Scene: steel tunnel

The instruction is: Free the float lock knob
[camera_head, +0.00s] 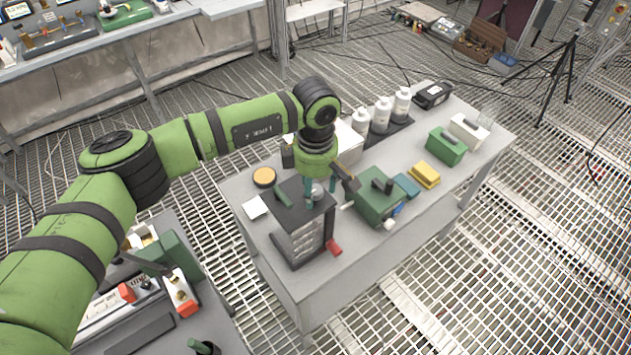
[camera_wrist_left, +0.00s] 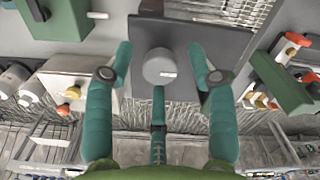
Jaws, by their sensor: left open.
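A round grey knob (camera_head: 317,192), which looks like the float lock knob, sits on top of a dark box-shaped unit (camera_head: 280,230) on the grey table. In the left wrist view the knob (camera_wrist_left: 160,68) has a small pale mark on its face. My left gripper (camera_head: 320,188) points down over the unit. In the left wrist view its teal fingers (camera_wrist_left: 160,60) are spread, one on each side of the knob and one below it, with visible gaps. Contact cannot be seen. My right gripper is in neither view.
A green box (camera_head: 377,204) with a black top stands right of the unit. An orange-topped round tin (camera_head: 264,177) and a white card (camera_head: 255,207) lie left. White bottles (camera_head: 382,115) stand behind. A red piece (camera_head: 334,247) is at the unit's front. The table's near right surface is clear.

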